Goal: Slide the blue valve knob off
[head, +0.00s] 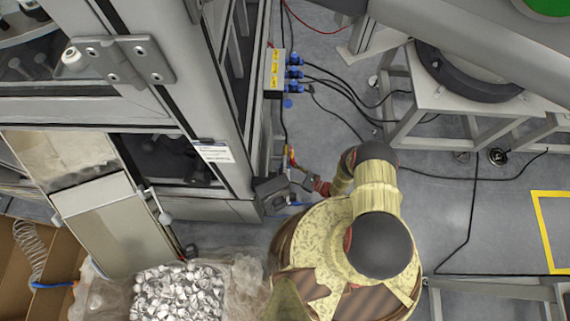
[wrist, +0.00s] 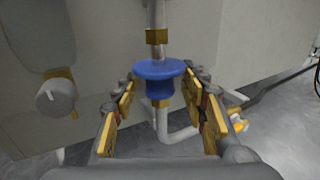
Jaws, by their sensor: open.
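The blue valve knob (wrist: 160,70) is a flanged, spool-like piece in the middle of the wrist view. It sits on an upright pipe, below a brass fitting (wrist: 158,37) and above a bent white pipe (wrist: 180,136). My gripper (wrist: 160,88) is open, with one yellow-padded finger on each side of the knob. A gap shows between the finger pads and the knob. In the head view my arm reaches toward the lower corner of the grey machine, and I cannot clearly make out the knob there.
A grey round knob (wrist: 57,97) sticks out from the wall at left in the wrist view. In the head view the grey machine (head: 210,95) stands beside my arm. A bag of white caps (head: 178,292) lies below it. Black cables (head: 350,95) run over the floor at right.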

